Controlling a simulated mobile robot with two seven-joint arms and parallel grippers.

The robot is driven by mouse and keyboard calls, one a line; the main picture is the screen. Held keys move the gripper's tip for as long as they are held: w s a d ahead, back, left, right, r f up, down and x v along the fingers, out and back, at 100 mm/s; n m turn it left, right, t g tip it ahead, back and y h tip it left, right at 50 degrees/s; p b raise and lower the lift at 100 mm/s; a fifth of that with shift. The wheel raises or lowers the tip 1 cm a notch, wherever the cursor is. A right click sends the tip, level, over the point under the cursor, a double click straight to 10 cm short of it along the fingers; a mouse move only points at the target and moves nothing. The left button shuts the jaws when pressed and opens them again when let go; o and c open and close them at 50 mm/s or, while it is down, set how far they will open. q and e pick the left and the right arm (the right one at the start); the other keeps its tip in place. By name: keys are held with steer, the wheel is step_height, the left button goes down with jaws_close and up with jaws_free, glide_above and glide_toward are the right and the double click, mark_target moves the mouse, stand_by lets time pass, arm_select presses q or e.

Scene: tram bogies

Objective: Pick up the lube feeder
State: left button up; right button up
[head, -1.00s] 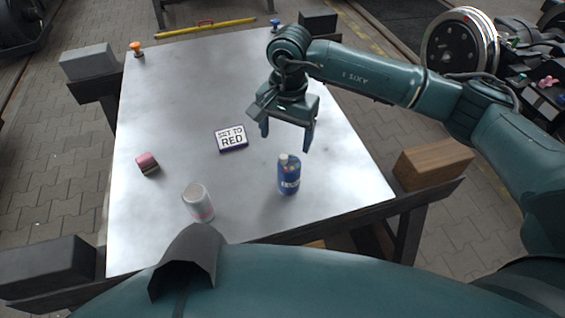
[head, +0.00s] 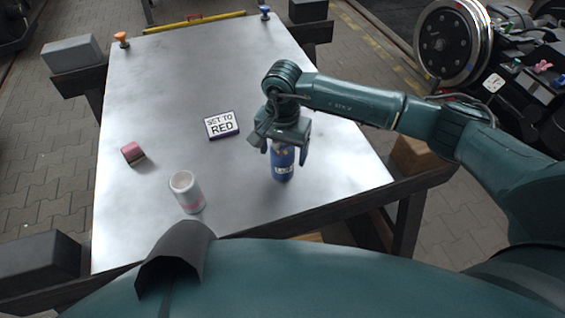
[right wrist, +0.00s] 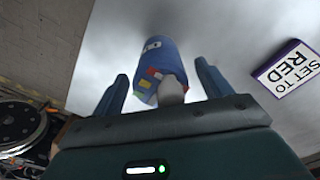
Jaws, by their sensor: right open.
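The lube feeder appears to be the blue bottle (head: 283,166) with a white label, standing upright near the front right of the metal table. In the right wrist view the blue bottle (right wrist: 160,62) shows its pale cap and coloured label patches, and it lies between the fingers. My right gripper (head: 284,158) is directly over the bottle, its fingers pointing down on either side of the bottle's top. In the right wrist view the gripper (right wrist: 160,88) is open, with a gap beside the bottle. The gripper hides the bottle's top in the head view. My left gripper is not in view.
A white can (head: 187,193) stands left of the bottle. A "SET TO RED" sign (head: 221,126) lies behind it, and a pink block (head: 132,153) sits farther left. An orange knob (head: 122,40) and a blue knob (head: 265,13) stand at the table's back. The table (head: 180,80) is mostly clear.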

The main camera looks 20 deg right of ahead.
steer(key=shift+f, duration=0.5)
steer(key=shift+c, duration=0.5)
steer(key=shift+r, duration=0.1)
steer(key=c, duration=1)
